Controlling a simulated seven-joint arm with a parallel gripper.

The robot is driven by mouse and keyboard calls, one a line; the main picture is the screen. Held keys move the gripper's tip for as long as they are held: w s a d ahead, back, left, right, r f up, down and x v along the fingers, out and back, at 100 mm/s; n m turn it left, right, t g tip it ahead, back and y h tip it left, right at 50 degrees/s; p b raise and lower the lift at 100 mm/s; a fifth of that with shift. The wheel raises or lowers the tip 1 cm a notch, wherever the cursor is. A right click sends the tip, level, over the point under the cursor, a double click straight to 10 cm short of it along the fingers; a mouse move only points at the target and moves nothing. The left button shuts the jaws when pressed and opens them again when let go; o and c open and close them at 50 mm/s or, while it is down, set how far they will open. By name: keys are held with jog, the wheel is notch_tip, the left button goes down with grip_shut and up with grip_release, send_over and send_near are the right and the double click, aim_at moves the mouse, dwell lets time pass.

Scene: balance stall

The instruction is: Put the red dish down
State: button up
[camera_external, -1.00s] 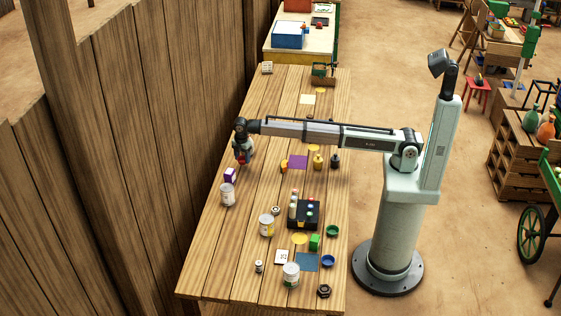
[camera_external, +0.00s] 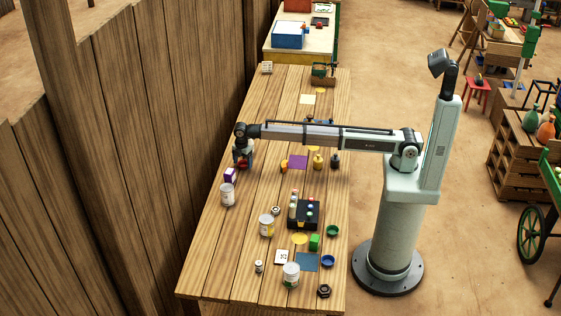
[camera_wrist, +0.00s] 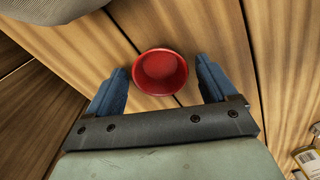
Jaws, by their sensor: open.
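The red dish (camera_wrist: 160,71) is a small round bowl in the wrist view, upright with its hollow facing the camera. It lies between and slightly beyond the two blue fingers of my gripper (camera_wrist: 161,80). The fingers are spread, with a gap showing on each side of the dish. In the external view my gripper (camera_external: 243,160) is low over the far left edge of the wooden table (camera_external: 215,262). The red dish shows there only as a small red patch (camera_external: 243,163) under the gripper. It appears to rest on the planks.
A purple box (camera_external: 230,175) and a white can (camera_external: 227,194) stand just in front of my gripper. An orange item (camera_external: 284,167) and a purple square (camera_external: 299,162) are to its right. A wooden wall (camera_external: 185,100) rises close on the left. Bare planks lie behind the gripper.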

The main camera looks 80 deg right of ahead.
notch_tip(320, 180, up, 12)
jog(key=shift+r, duration=0.2)
dwell(0.5)
